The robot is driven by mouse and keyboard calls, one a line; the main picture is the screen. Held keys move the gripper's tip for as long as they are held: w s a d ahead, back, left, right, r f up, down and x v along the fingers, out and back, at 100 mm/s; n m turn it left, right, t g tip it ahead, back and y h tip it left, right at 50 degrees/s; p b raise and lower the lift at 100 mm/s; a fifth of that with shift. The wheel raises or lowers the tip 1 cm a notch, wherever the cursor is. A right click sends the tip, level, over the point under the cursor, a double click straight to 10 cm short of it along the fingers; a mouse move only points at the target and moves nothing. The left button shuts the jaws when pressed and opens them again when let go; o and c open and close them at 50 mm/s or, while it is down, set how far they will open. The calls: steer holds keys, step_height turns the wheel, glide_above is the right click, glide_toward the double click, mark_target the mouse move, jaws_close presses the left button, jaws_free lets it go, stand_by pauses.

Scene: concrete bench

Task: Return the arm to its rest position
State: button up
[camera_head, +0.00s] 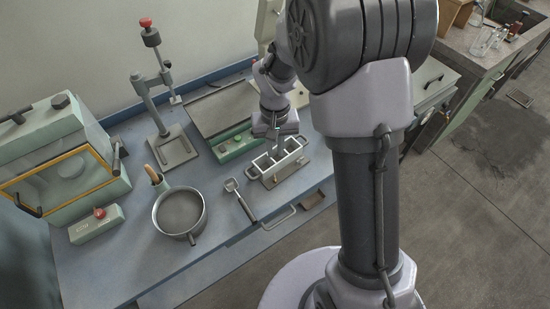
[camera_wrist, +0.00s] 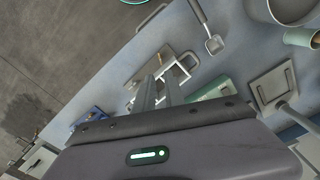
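My arm stands in the foreground of the head view, bent over the concrete bench. My gripper (camera_head: 277,135) points down above a grey metal mould with open compartments (camera_head: 292,164). In the wrist view, the two fingers of my gripper (camera_wrist: 159,78) are apart, with nothing seen held between them. The mould (camera_wrist: 187,68) shows just beyond the fingertips there. The fingertips look apart from the mould, but the exact height is hard to tell. Part of the bench and the floor is hidden behind my arm in the head view.
A scoop (camera_head: 241,201) and a round pan (camera_head: 180,214) lie left of the mould. A press stand (camera_head: 170,147), a green-based flat device (camera_head: 226,112) and a glass-fronted oven (camera_head: 60,165) stand behind and left. Glassware (camera_head: 486,42) is on the far right counter; open floor (camera_head: 480,200) lies right.

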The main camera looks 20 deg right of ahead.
steer(key=shift+r, duration=1.45)
steer(key=shift+r, duration=0.1)
